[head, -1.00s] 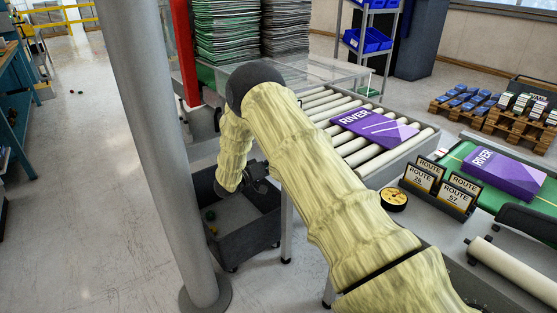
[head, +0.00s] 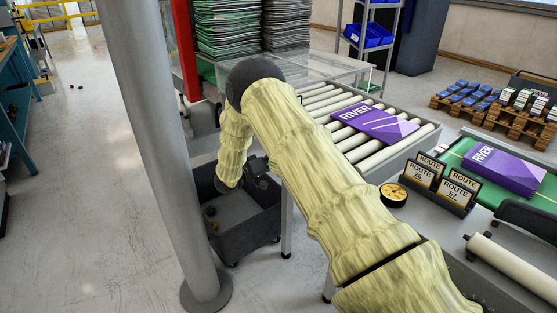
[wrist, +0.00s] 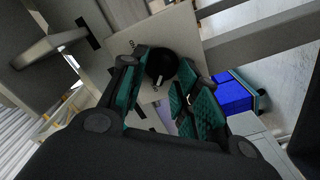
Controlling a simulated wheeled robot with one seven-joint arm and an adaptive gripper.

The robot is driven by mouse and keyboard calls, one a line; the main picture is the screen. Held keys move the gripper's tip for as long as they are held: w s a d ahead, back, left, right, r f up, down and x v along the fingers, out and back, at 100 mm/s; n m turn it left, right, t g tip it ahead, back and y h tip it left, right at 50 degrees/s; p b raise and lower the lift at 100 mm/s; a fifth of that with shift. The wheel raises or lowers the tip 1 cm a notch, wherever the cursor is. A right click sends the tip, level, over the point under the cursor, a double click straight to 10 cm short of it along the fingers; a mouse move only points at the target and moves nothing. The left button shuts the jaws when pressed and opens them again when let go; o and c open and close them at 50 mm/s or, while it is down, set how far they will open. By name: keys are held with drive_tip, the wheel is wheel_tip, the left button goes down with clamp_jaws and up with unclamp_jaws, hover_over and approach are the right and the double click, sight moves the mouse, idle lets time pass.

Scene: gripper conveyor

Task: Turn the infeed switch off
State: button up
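The infeed switch is a round black knob (wrist: 162,64) with a white pointer mark, on a pale plate (wrist: 184,33) in the wrist view. Small dark lettering shows on the plate beside the knob, too small to read. My gripper (wrist: 161,85) is open, its two teal-padded fingers on either side of the knob in the picture. I cannot tell whether the pads touch the knob. In the head view my gripper (head: 258,172) hangs below the roller conveyor's left end, above a dark bin, and the switch is hidden there.
The roller conveyor (head: 338,120) carries a purple RIVER package (head: 372,124). A dark bin (head: 235,231) with small coloured balls stands under my gripper. A grey post (head: 160,140) rises at the left. Route signs (head: 440,183) stand on the right.

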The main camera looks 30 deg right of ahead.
drive_tip(key=shift+a, duration=0.15)
drive_tip(key=a, duration=0.7)
drive_tip(key=shift+s, duration=0.25)
drive_tip(key=shift+f, duration=0.1)
